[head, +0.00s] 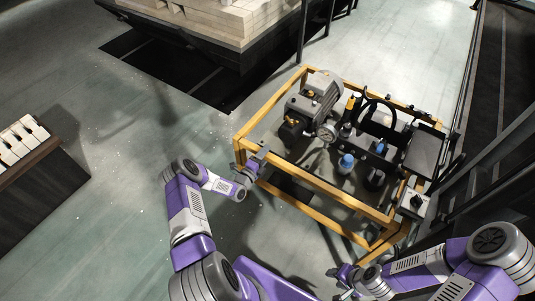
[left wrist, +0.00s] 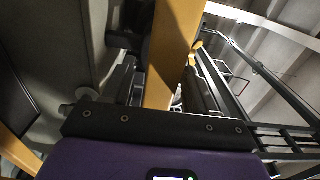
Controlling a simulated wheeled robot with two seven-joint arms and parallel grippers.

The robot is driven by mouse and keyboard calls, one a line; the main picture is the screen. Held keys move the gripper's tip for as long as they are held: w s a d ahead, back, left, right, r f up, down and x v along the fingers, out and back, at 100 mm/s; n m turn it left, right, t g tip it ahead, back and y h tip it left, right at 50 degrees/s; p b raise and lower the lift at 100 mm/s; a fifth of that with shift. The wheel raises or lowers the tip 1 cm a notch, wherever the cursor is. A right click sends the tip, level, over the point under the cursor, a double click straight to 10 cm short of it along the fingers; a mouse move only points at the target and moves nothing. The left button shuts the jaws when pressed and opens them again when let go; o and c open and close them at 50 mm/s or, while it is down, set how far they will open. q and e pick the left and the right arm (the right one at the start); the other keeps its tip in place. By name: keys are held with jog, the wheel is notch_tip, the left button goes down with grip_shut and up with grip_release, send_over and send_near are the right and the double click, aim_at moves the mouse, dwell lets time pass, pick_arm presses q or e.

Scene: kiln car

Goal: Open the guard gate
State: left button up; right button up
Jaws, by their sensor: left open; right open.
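The guard gate appears to be the yellow front section (head: 318,192) of the frame around a machine. It looks closed across the front, though its hinge and latch are not clear. My left gripper (head: 257,160) is open at the left end of its top rail. In the left wrist view a yellow bar (left wrist: 175,45) runs between the open jaws (left wrist: 160,85); I cannot tell whether they touch it. My right gripper (head: 340,281) is open and empty, low in the head view, in front of the frame's right end.
Inside the frame stand a grey motor (head: 318,92), a black handwheel (head: 374,112) and blue-capped parts (head: 346,162). A control box (head: 413,203) is at the right corner. A loaded kiln car (head: 205,32) stands behind. Floor at left is clear up to a brick-topped block (head: 42,190).

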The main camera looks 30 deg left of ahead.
pick_arm(q)
jog(key=shift+w, duration=0.95)
grip_shut()
